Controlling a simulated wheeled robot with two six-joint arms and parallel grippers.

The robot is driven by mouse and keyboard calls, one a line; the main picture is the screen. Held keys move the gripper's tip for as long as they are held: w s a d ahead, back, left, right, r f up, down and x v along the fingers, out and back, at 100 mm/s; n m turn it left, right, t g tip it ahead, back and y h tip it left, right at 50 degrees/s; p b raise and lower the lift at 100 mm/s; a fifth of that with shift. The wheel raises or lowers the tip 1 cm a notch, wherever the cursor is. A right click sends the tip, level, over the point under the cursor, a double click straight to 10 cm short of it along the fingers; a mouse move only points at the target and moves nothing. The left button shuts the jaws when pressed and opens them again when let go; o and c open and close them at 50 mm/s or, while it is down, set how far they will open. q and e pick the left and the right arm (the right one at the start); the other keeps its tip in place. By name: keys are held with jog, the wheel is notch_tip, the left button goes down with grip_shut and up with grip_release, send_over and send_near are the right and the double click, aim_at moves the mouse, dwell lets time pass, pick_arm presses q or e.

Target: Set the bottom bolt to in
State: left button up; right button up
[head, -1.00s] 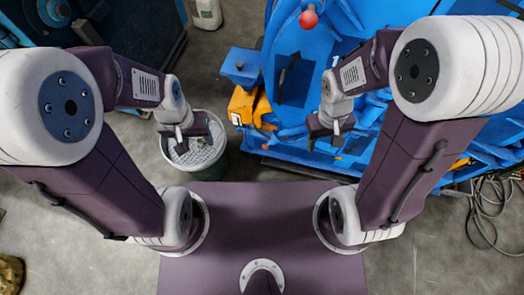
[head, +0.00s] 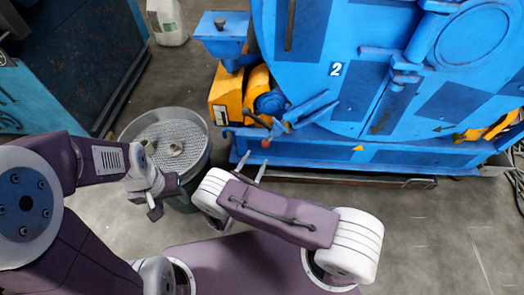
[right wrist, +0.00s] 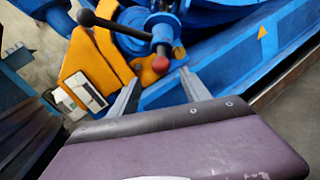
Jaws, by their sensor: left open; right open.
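The blue drum machine (head: 300,80) fills the upper right of the head view. Low on its left side is a rod with a red ball knob (head: 265,143), which also shows in the right wrist view (right wrist: 160,65). I cannot tell for certain that this is the bottom bolt, nor its position. My right gripper (head: 250,170) is open and empty, just in front of the red knob. In the right wrist view the knob appears between and beyond the two fingers (right wrist: 160,92). My left gripper (head: 167,198) is open and empty beside the bucket.
A black-ended lever (head: 257,120) stands near the red knob, in front of a yellow part (head: 227,95). A grey bucket (head: 202,165) with a perforated top stands left of my right gripper. Floor to the right (head: 430,240) is clear.

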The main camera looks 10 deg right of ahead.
aim_at(264, 147)
jog(key=b+x, duration=0.4)
jog(key=x, duration=0.4)
jog(key=shift+w+d+f, duration=0.1)
jog(key=shift+d, duration=0.1)
jog(key=shift+w+d, duration=0.25)
jog(key=shift+w, duration=0.1)
jog(key=shift+r, duration=0.2)
grip_shut()
dwell(0.5)
